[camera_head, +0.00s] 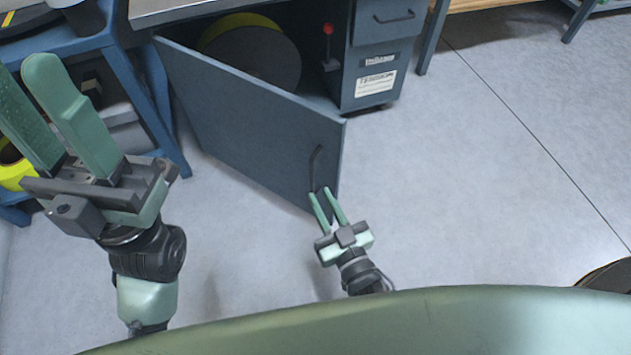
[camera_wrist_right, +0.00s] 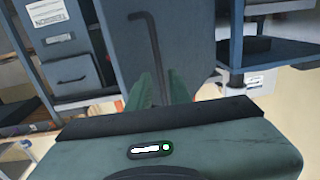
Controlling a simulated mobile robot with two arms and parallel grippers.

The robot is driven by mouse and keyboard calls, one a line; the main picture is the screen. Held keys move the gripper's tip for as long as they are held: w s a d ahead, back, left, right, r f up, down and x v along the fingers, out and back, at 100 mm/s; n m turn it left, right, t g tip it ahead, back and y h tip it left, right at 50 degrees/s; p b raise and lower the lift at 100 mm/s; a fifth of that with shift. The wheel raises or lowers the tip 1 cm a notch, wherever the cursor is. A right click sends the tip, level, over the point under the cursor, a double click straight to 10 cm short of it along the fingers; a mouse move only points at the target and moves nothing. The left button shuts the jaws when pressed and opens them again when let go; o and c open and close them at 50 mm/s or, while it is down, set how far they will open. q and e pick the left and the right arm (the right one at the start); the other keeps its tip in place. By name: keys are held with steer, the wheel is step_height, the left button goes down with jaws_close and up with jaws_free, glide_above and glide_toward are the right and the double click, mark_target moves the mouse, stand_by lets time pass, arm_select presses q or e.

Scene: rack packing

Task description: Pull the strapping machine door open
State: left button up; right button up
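The strapping machine door (camera_head: 250,135) is a blue-grey panel swung partway out from the cabinet, with the inside visible behind it. Its dark bar handle (camera_head: 314,165) is near the free edge; it also shows in the right wrist view (camera_wrist_right: 153,50). My right gripper (camera_head: 320,191) is at the handle's lower end. Its green fingers stand a little apart, with the bar running down between them; whether they touch it is unclear. My left gripper (camera_head: 38,85) is open and empty at the left, away from the door.
Inside the cabinet are a large dark reel with a yellow rim (camera_head: 250,55) and a red-knobbed lever (camera_head: 328,30). A drawer unit (camera_head: 378,50) stands right of the opening. A blue frame (camera_head: 150,110) is at left. The floor (camera_head: 480,170) at right is clear.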

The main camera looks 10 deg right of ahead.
steer(key=shift+s+d, duration=0.2)
steer(key=shift+s, duration=0.45)
steer(key=shift+c, duration=0.3)
